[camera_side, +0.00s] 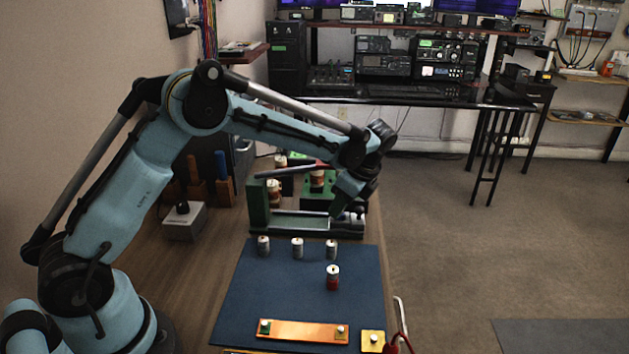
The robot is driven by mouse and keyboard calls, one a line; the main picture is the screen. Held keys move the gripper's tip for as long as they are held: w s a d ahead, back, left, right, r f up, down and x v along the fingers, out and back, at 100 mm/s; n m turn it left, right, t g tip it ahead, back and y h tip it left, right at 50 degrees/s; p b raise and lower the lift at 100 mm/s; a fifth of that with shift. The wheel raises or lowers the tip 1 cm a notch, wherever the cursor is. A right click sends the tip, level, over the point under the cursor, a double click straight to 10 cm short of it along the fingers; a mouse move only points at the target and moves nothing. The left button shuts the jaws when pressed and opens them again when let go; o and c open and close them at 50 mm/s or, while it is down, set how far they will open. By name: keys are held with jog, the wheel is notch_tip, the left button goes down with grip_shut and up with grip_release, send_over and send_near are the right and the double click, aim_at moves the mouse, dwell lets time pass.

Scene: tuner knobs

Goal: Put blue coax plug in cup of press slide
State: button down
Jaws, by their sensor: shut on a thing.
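My gripper (340,205) points down over the right part of the green press (258,204), close above its pale slide (300,222). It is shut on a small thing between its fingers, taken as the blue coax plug. The fingers and distance hide its colour and shape, and no blue plug shows elsewhere. The cup of the slide cannot be made out clearly near the gripper. I cannot tell whether the held thing touches the cup.
Several grey plugs (297,248) stand in a row on the blue mat (245,300), with a red plug (333,278) in front. An orange bar (302,331) and a yellow block (373,341) lie at the mat's front. A grey box (184,222) stands left of the press.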

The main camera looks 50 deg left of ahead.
jog(key=shift+f, duration=0.25)
jog(key=shift+f, duration=0.15)
jog(key=c, duration=1)
grip_release()
jog(key=shift+w+f, duration=0.1)
jog(key=shift+r, duration=0.45)
jog(key=v, duration=1.2)
jog(key=s+a+r+n+t+h, duration=0.1)
jog(key=s+r+n+t+h, duration=0.1)
jog(key=s+r+n, duration=0.25)
jog(key=s+f+n+t+h, duration=0.1)
jog(key=s+f+n+t, duration=0.1)
jog(key=s+n, duration=0.3)
jog(key=s+f+n+t+h, duration=0.1)
jog(key=s+f+n+t, duration=0.2)
jog(key=s, duration=0.8)
jog(key=shift+f+n+t, duration=0.3)
jog(key=shift+n+t, duration=0.5)
jog(key=shift+n, duration=0.15)
